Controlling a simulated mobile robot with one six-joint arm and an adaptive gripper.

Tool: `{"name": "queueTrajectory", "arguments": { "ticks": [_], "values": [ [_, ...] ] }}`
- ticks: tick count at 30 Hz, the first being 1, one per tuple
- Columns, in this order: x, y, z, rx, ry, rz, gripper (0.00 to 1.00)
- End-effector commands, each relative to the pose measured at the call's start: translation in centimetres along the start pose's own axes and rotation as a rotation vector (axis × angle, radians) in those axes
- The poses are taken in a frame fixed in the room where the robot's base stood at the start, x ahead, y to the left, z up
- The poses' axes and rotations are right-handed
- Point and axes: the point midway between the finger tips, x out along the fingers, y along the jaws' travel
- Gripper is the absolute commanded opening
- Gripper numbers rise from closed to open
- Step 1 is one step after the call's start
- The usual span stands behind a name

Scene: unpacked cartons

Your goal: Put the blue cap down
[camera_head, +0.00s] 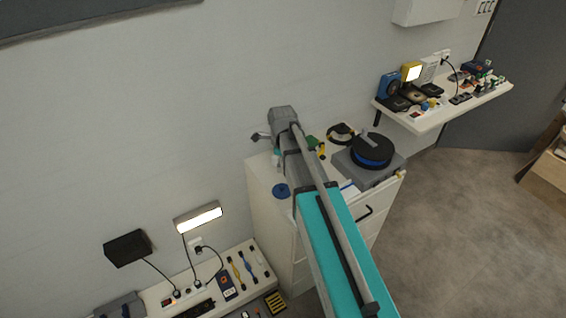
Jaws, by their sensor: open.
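A round blue disc, which looks like the blue cap (281,190), lies on top of the white drawer cabinet (259,180), near its front left edge. My gripper (258,137) is at the far end of my arm, above the back left of the cabinet and close to the wall. It is open, and I see nothing held in it. The cap is apart from the gripper, lower in the picture. My arm hides much of the middle of the cabinet top.
A grey box with a black and blue round device (372,151) stands right on the cabinet, beside a dark ring (341,133). A cluttered wall shelf (440,113) is at right. A low bench (240,262) with tools and sockets is at lower left.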

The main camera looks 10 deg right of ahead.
Motion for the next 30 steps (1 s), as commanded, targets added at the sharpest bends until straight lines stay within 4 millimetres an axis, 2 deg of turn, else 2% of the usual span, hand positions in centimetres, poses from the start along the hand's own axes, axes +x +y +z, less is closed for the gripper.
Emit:
{"name": "queueTrajectory", "arguments": {
  "ticks": [20,26,30],
  "values": [
    [0.0,0.3,-0.1,-0.028,0.0,0.0,0.68],
    [0.0,1.4,-0.8,-0.17,0.0,0.0,0.68],
    [0.0,2.7,-1.5,-0.347,0.0,0.0,0.68]
  ]
}}
